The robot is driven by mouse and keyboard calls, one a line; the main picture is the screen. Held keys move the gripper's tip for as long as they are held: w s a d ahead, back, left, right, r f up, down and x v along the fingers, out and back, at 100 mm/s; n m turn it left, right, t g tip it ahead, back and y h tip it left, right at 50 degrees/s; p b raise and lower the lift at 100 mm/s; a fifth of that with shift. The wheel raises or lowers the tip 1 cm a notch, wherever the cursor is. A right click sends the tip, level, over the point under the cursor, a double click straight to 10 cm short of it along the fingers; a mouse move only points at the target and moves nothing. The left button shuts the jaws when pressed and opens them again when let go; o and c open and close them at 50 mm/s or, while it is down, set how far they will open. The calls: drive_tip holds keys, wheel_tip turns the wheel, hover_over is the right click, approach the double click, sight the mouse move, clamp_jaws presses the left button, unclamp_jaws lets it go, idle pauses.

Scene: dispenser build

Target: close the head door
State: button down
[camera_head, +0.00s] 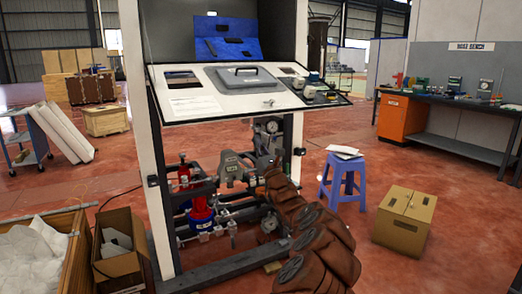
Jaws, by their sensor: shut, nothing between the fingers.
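The dispenser is a tall white-framed cabinet (153,190) with an open upper head. What looks like the head door is a white panel (215,106) with a dark edge, folded down and sticking out toward me like a sloping shelf. My gripper (270,166) is shut and empty, below the panel's front edge and in front of the pump parts. It appears apart from the panel. Its fingertips are small and partly lost against the machinery.
Inside the lower cabinet are a red cylinder (201,213), a grey pump (233,167) and pipes. A blue stool (342,183) and a cardboard box (404,220) stand to the right. Open boxes (117,252) are at lower left. The red floor between stool and workbench (450,109) is clear.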

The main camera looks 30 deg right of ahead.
wheel_tip(320, 180, up, 6)
drive_tip(key=w, duration=0.1)
drive_tip(key=shift+w, duration=0.2)
idle(0.5)
idle(0.3)
